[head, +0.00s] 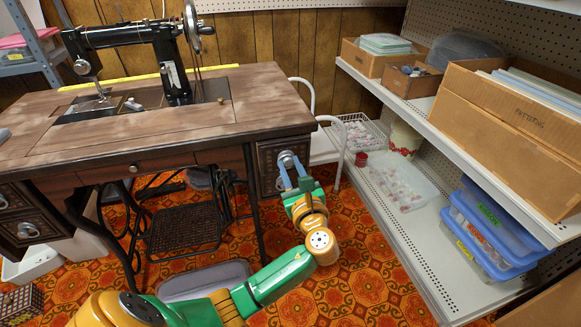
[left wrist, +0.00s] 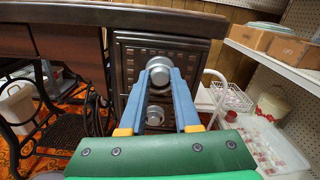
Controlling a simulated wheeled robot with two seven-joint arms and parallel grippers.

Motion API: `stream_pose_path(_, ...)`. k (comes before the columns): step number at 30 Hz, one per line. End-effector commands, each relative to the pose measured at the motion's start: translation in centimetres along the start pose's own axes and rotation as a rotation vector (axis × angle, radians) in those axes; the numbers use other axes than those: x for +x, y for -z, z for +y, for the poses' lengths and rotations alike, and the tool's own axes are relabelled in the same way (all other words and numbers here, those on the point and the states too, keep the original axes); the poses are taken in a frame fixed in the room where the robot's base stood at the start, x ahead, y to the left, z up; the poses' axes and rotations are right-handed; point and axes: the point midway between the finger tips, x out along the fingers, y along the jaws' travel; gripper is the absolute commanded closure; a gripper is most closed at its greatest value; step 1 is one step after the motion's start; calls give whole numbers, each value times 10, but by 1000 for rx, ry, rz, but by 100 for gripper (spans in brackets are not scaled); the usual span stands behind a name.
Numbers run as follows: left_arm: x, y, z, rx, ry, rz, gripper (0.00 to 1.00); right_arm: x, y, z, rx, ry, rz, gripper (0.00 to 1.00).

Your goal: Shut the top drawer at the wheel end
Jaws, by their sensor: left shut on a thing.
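The sewing table (head: 150,115) carries a black sewing machine (head: 130,38), with its handwheel (head: 191,25) at the right end. Beneath that end is the dark, carved top drawer (head: 268,160), which also shows in the left wrist view (left wrist: 130,62). Its round metal knob (left wrist: 158,64) faces me. My left gripper (head: 294,178) has its blue fingers shut on this knob, one finger on each side. How far the drawer front stands out from its case is hard to tell. A lower drawer with its own knob (left wrist: 154,116) sits below, partly behind the fingers. My right gripper is not in view.
A metal shelf unit (head: 455,115) with boxes stands close on the right. A white curved rail (head: 342,150) rises just right of the drawers. A treadle (head: 185,225) is under the table, and a grey bin (head: 205,281) lies on the patterned floor.

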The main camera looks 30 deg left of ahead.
Motion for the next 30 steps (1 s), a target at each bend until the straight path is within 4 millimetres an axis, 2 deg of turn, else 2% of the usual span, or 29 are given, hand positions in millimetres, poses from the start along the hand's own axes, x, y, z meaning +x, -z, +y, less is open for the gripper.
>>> stream_pose_path(6, 3, 0, 0, 1, -1, 0, 100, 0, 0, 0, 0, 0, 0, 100)
stream_pose_path(12, 33, -1, 0, 4, 0, -4, 100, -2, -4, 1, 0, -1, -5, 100)
stream_pose_path(15, 41, -1, 0, 0, 0, -1, 100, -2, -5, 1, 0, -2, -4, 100)
stream_pose_path(23, 43, -2, 0, -3, 1, -4, 100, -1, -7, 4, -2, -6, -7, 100)
stream_pose_path(24, 43, -2, 0, -3, 1, -5, 64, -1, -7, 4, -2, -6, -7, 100)
stream_pose_path(27, 42, -2, 0, -2, 1, -4, 39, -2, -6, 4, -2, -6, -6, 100)
stream_pose_path(30, 42, -1, 0, -2, 1, -3, 39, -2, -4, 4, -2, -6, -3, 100)
